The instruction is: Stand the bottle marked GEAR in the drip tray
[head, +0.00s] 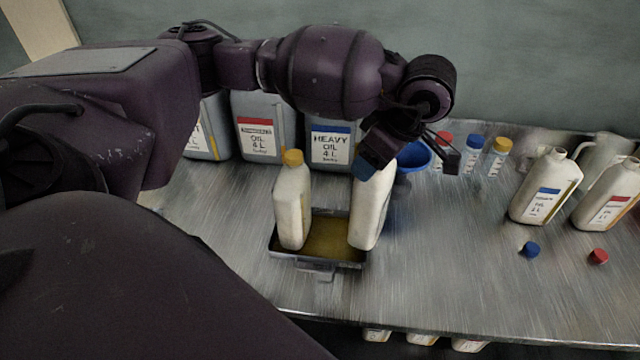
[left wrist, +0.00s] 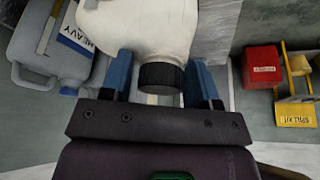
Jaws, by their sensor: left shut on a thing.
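The drip tray (head: 318,264) is a dark shallow tray holding yellowish oil, on the metal bench. A white bottle with a yellow cap (head: 291,205) stands in its left part. My left gripper (head: 386,163) is shut on a second white bottle (head: 371,210) near its top, at the right part of the tray. That bottle is slightly tilted in the head view; I cannot tell if its base rests on the tray floor. In the left wrist view its black cap (left wrist: 161,77) lies between the blue fingers. The markings of both bottles are hidden. My right gripper is out of view.
Large grey oil cans, one marked HEAVY (head: 331,143), stand behind the tray. A blue funnel (head: 413,156) is beside my gripper. Two uncapped white bottles (head: 546,187) (head: 607,195) stand at right, with blue (head: 529,249) and red (head: 598,256) caps in front.

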